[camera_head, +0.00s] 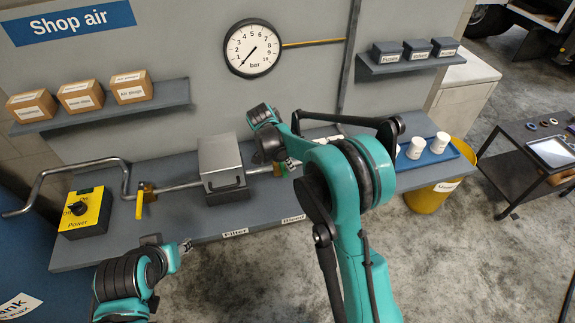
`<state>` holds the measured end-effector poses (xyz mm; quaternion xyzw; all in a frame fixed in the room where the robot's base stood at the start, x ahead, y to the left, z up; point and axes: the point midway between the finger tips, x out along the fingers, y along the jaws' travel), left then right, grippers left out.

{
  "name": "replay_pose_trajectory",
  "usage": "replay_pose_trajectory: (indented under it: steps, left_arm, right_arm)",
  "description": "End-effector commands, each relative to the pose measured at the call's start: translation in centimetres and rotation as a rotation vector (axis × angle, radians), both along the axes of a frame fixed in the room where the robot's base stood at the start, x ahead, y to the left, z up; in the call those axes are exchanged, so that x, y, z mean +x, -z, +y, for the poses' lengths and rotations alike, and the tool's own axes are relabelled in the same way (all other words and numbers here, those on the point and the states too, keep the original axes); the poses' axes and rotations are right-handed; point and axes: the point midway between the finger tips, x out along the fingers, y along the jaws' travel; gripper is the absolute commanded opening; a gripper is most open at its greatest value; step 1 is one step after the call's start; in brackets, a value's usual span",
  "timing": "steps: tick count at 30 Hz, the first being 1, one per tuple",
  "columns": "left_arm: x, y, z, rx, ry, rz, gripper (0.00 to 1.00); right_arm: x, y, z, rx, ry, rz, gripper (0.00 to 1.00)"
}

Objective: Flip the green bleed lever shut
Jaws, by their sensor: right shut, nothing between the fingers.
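The pipe (180,187) runs along the bench, through the grey filter box (222,165) and on toward the Bleed label (293,218). A small green and orange piece (278,169) shows on the pipe right of the box. It may be part of the bleed lever, but my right arm hides most of that spot and the lever's position cannot be told. My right gripper (291,163) is shut and empty, just beside this piece; I cannot tell whether they touch. My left gripper (186,245) is at the bench's front edge, too small to read.
A yellow-handled valve (145,198) and a yellow power box (84,212) are on the left of the bench. A gauge (252,48) hangs on the wall. A blue tray (432,160) with white cups is at right, above a yellow bin (430,202).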

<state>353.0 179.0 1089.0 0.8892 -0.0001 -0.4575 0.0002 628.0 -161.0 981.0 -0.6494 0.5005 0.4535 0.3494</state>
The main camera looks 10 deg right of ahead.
Motion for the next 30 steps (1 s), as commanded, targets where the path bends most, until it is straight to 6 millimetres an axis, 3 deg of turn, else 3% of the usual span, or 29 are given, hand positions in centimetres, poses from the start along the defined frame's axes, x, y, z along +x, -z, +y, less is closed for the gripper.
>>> replay_pose_trajectory:
  steps: [5, 9, 16, 21, 30]
  left_arm:
    - [0.0, -0.3, 0.0, 0.000, 0.000, 0.000, 0.40]
    - [0.0, -1.4, 0.0, 0.000, 0.000, 0.000, 0.40]
    - [0.0, -2.3, 0.0, 0.000, 0.000, 0.000, 0.40]
    - [0.0, -2.5, 0.0, 0.000, 0.000, 0.000, 0.40]
    - [0.0, -2.5, 0.0, 0.000, 0.000, 0.000, 0.40]
  right_arm:
    - [0.3, -0.7, -3.6, -0.001, 0.004, 0.001, 0.00]
    - [0.2, -4.5, -1.7, -0.001, -0.004, 0.000, 0.00]
    - [0.2, -8.5, -0.2, -0.002, -0.002, 0.000, 0.00]
    - [0.2, -9.8, 0.3, -0.002, -0.002, 0.000, 0.00]
    - [0.2, -10.0, 0.4, -0.002, -0.001, 0.000, 0.00]
